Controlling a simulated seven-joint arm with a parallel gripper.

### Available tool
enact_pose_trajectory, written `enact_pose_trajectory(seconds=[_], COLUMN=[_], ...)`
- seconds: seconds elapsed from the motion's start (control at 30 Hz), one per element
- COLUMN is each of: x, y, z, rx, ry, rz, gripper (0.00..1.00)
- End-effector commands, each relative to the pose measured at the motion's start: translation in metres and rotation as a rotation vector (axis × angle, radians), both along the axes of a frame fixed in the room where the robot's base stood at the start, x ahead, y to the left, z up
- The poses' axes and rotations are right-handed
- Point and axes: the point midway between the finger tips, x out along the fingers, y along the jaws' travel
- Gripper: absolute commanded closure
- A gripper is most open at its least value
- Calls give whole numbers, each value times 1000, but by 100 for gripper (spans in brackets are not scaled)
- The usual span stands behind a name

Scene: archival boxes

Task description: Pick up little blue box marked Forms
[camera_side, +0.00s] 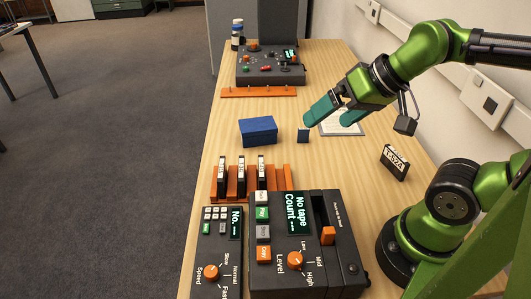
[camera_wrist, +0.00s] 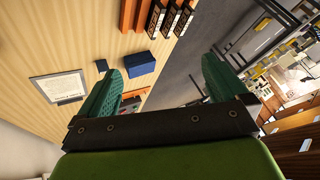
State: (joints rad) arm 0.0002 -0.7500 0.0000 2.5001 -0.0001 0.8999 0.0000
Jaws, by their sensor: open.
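A small dark blue box (camera_side: 303,135) stands on the wooden table, right of a larger blue box (camera_side: 258,131) with a lid. No writing can be read on either. In the wrist view the small box (camera_wrist: 102,66) lies left of the larger one (camera_wrist: 141,63), just outside the left finger. My gripper (camera_side: 328,119) has teal fingers that are spread apart, with nothing between them. In the side view it hangs above the table, up and to the right of the small box. The wrist view shows both fingers (camera_wrist: 163,65) apart and tilted.
A white framed sheet (camera_side: 354,130) lies partly behind my gripper. A black cassette (camera_side: 394,162) stands at the right. An orange rack (camera_side: 284,182) with black cassettes and control consoles (camera_side: 306,277) are in front. An orange strip (camera_side: 240,92) and another console (camera_side: 262,75) are behind.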

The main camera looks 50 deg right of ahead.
Motion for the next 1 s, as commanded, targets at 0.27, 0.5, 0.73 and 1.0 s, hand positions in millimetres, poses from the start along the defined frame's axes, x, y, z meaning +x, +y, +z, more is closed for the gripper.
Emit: enact_pose_trajectory(seconds=[0.27,0.5,0.73,1.0], x=[33,119,204,282], y=[-9,-32,-64,-101], z=[-16,-19,-46,-92], rx=[-8,-132,-283,-445], ry=[134,276,395,476], rz=[-23,126,412,868], gripper=[0,0,0,0])
